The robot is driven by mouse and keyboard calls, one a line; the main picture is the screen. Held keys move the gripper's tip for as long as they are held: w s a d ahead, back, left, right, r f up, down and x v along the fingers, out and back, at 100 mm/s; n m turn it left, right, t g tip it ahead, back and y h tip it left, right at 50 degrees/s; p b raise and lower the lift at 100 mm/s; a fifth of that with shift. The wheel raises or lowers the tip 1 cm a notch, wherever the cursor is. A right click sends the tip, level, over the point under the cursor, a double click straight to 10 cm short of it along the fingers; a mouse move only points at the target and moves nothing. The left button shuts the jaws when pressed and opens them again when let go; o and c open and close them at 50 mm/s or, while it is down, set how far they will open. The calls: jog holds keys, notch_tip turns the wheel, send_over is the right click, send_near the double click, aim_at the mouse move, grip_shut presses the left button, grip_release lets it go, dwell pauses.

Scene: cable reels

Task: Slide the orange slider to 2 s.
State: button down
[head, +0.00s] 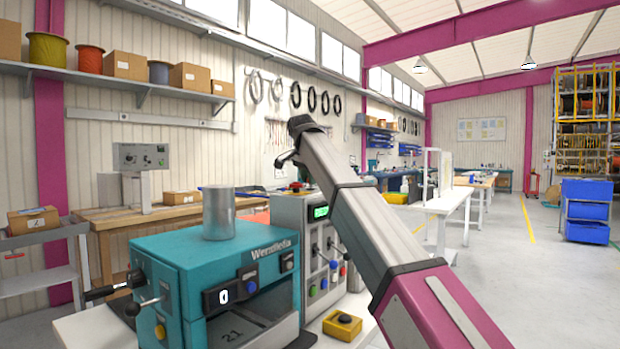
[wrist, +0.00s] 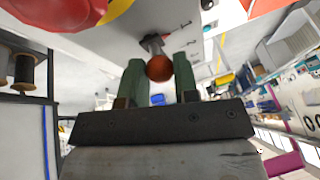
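The orange slider's round knob (wrist: 159,68) shows in the wrist view, on a short grey stem that comes out of a pale panel with dark scale marks. My gripper (wrist: 160,72) has one green-grey finger on each side of the knob. I cannot read the scale's figures or the slider's setting. In the head view my gripper (head: 286,159) is small and dark above the grey control box (head: 290,215); the orange knob cannot be made out there.
A red button on yellow (head: 297,187) tops the control box, close to my gripper. The box front has a green display (head: 320,212) and several levers. A teal machine (head: 215,255) with a metal cylinder (head: 219,213) stands to the left. Floor at the right is open.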

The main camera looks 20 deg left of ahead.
jog(key=w, duration=0.1)
jog(key=w+d, duration=0.1)
jog(key=w, duration=0.1)
jog(key=shift+w, duration=0.25)
jog(key=c, duration=0.9)
grip_release()
jog(key=shift+o, duration=0.2)
jog(key=shift+s+r, duration=0.1)
jog(key=v, duration=1)
jog(key=shift+r, duration=0.25)
jog(key=shift+s, duration=0.15)
